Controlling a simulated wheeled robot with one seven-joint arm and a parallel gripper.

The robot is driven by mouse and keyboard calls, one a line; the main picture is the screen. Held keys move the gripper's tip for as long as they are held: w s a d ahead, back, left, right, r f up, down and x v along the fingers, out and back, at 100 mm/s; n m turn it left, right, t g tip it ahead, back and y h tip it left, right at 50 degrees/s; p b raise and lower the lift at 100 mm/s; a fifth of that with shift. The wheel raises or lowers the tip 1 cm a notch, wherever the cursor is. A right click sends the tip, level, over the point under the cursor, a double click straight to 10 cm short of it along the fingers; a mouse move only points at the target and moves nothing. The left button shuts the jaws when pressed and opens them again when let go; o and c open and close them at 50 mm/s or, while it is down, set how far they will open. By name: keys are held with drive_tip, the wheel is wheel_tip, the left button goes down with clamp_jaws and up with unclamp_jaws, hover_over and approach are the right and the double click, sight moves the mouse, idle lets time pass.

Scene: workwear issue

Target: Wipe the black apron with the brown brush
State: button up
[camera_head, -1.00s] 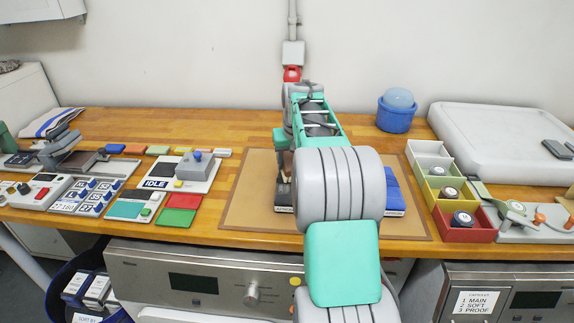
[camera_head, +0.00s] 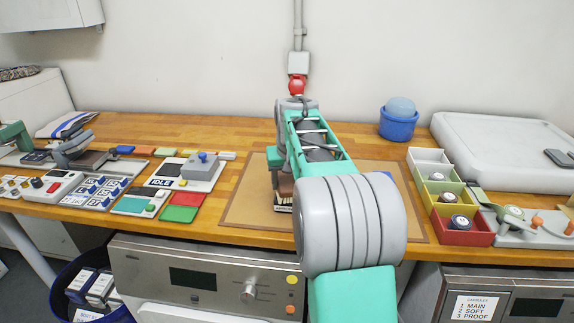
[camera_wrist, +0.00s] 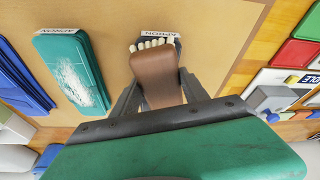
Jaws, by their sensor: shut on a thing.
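The brown brush (camera_wrist: 157,75) is held in my gripper (camera_wrist: 158,95), with its pale bristles facing the far end in the wrist view. The bristle end is over the black apron (camera_wrist: 176,46), a small dark folded piece with a white label, mostly hidden by the brush. I cannot tell whether the bristles touch it. In the head view the brush (camera_head: 285,187) stands over the apron's label end (camera_head: 284,208), left of my forearm. A teal folded piece (camera_wrist: 72,72) with white smears lies beside it in the wrist view.
A brown mat (camera_head: 245,212) lies under the work. Blue folded cloth (camera_wrist: 22,80) is beyond the teal piece. Red and green pads (camera_head: 180,206) and an IDLE box (camera_head: 188,172) stand left. Coloured bins (camera_head: 466,232) and a blue tub (camera_head: 398,124) stand right.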

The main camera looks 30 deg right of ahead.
drive_tip(key=shift+s+a+f, duration=0.15)
drive_tip(key=shift+s+a, duration=0.4)
drive_tip(key=shift+s, duration=0.1)
drive_tip(key=v, duration=0.1)
drive_tip(key=p+v, duration=0.1)
drive_tip(key=shift+d+r, duration=0.25)
drive_tip(key=shift+r, duration=0.2)
drive_tip(key=shift+w+a+r+p, duration=0.1)
drive_tip(key=shift+a+r+p, duration=0.05)
drive_tip(key=shift+r+p, duration=0.4)
drive_tip(key=shift+w+a+r+p, duration=0.1)
drive_tip(key=shift+a+r+p, duration=0.05)
drive_tip(key=shift+r+p, duration=0.35)
drive_tip(key=shift+d+r+p, duration=0.1)
drive_tip(key=shift+r+p, duration=1.2)
drive_tip(key=shift+r, duration=0.55)
